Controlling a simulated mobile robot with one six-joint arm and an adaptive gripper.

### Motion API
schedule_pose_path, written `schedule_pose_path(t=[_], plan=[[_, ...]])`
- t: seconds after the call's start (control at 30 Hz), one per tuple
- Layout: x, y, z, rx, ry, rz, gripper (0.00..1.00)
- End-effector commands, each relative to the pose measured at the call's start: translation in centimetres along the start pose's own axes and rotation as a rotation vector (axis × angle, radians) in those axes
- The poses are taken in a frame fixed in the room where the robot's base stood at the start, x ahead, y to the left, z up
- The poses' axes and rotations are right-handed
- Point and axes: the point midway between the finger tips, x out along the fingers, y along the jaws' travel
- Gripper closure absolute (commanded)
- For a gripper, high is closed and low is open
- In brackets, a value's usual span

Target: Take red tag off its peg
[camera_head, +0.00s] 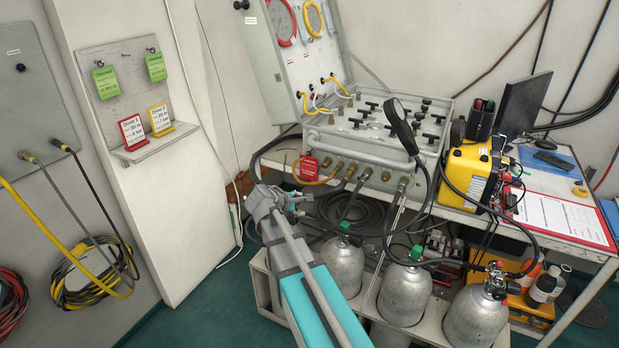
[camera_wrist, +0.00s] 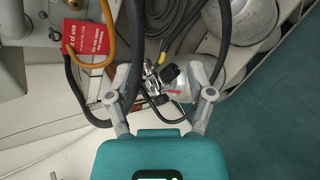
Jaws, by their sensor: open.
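The red tag (camera_head: 308,168) with white print hangs at the lower left front of the grey air panel, beside the orange hose. It also shows at the upper left of the wrist view (camera_wrist: 86,38), with the orange hose passing close to its right edge. I cannot make out its peg. My gripper (camera_head: 296,203) is below and a little left of the tag in the head view. In the wrist view my gripper (camera_wrist: 163,78) has its fingers apart, with no tag between them. The tag lies beyond and left of the left finger.
The air panel (camera_head: 352,145) stands on a bench with hoses along its front. Black coiled hoses (camera_head: 345,208) and grey cylinders (camera_head: 405,293) are below. A wall board (camera_head: 125,85) holds two green tags; its shelf (camera_head: 155,146) holds a red and a yellow card.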

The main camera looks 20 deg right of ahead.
Motion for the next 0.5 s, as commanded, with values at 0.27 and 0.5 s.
schedule_pose_path(t=[0.27,0.5], plan=[[4.2,6.3,-2.5,-0.482,-0.197,0.271,0.31],[5.4,10.5,-4.2,-0.836,-0.381,0.412,0.31]])
